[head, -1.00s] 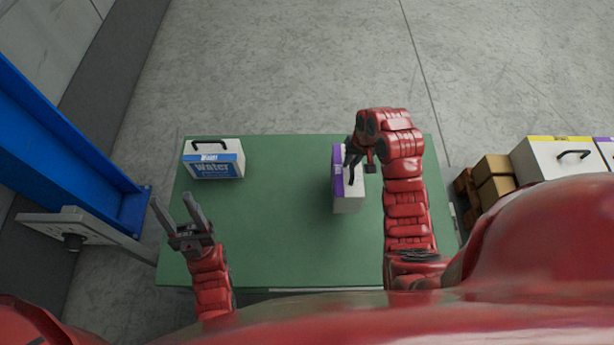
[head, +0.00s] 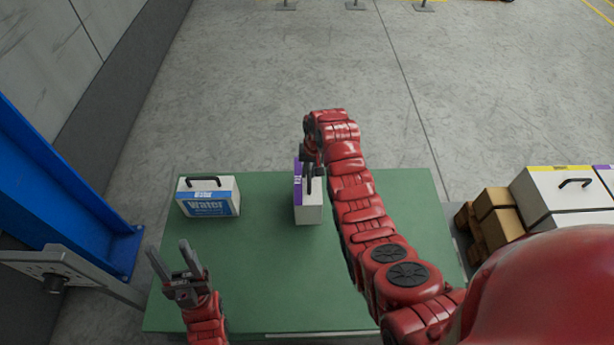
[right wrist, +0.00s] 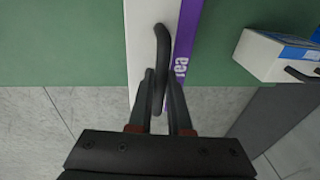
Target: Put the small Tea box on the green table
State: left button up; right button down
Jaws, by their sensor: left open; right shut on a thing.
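The small Tea box (head: 309,208) is white with a purple band and a dark handle. It is upright over the middle of the green table (head: 260,275); whether its base touches the top I cannot tell. My right gripper (head: 313,172) is shut on the box's handle, seen between the fingers in the right wrist view (right wrist: 160,95). The purple band with part of its lettering shows there (right wrist: 185,50). My left gripper (head: 172,262) is open and empty above the table's left front part.
A white and blue Water box (head: 208,203) stands on the table's left side, apart from the Tea box. A blue beam (head: 60,190) rises at the left. Brown cartons (head: 497,214) and white boxes (head: 560,193) are at the right. The table's front middle is clear.

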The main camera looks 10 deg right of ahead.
jog(key=shift+w+a, duration=0.15)
jog(key=shift+w, duration=0.05)
jog(key=shift+w+a+f, duration=0.1)
notch_tip(320, 180, down, 3)
jog(key=shift+r+p, duration=0.15)
jog(key=shift+p, duration=0.8)
jog(key=shift+f, duration=0.35)
jog(key=shift+f, duration=0.15)
jog(key=c, duration=0.8)
grip_release()
jog(key=shift+c, duration=0.2)
